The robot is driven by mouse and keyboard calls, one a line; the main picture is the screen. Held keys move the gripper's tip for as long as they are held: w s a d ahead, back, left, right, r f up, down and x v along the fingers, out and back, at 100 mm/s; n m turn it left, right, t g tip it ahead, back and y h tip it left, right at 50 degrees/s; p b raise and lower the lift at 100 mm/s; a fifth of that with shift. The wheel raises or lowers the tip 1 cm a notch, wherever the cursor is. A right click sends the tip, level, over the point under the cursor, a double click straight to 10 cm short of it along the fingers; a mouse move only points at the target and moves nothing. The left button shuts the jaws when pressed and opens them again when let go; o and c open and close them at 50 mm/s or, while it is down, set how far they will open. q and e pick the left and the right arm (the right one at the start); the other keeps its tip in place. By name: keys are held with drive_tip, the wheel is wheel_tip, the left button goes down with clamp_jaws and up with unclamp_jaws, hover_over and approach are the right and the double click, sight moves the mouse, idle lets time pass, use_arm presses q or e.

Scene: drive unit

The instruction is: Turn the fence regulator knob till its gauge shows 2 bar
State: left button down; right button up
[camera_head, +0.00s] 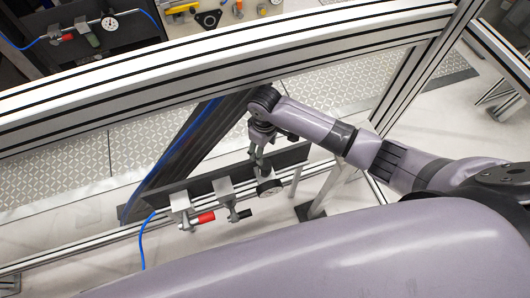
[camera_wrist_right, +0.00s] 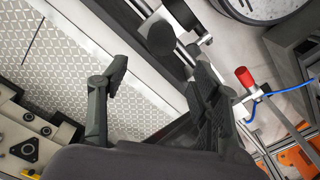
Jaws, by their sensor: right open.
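The fence regulator is on the low rail beside the fence. Its round gauge (camera_head: 268,187) shows in the head view, with a face too small to read. In the right wrist view part of a large pale gauge face (camera_wrist_right: 262,6) is cut off at the top edge, and I see no reading. A dark round knob (camera_wrist_right: 160,38) stands just beyond the fingertips there, between their lines. My right gripper (camera_head: 257,163) reaches down above the regulator; in the wrist view its fingers (camera_wrist_right: 158,62) are apart with nothing between them. My left gripper is out of view.
A red-handled valve (camera_head: 202,218) and a black-handled valve (camera_head: 240,214) sit left of the gauge on the same rail. A blue hose (camera_head: 145,245) runs by them. The fence beam (camera_head: 220,75) crosses behind my arm. Another gauge (camera_head: 109,22) is on the far panel.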

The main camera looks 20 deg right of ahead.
sight(265, 164)
use_arm(q)
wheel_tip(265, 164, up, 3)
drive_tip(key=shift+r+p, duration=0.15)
drive_tip(key=shift+p, duration=0.65)
use_arm(e)
drive_tip(key=f+m, duration=0.1)
drive_tip(key=f, duration=0.3)
drive_tip(key=f+m, duration=0.2)
drive_tip(key=f, duration=0.2)
drive_tip(key=f+m, duration=0.1)
drive_tip(key=f, duration=0.4)
drive_tip(key=shift+s, duration=0.25)
drive_tip(key=shift+c, duration=0.5)
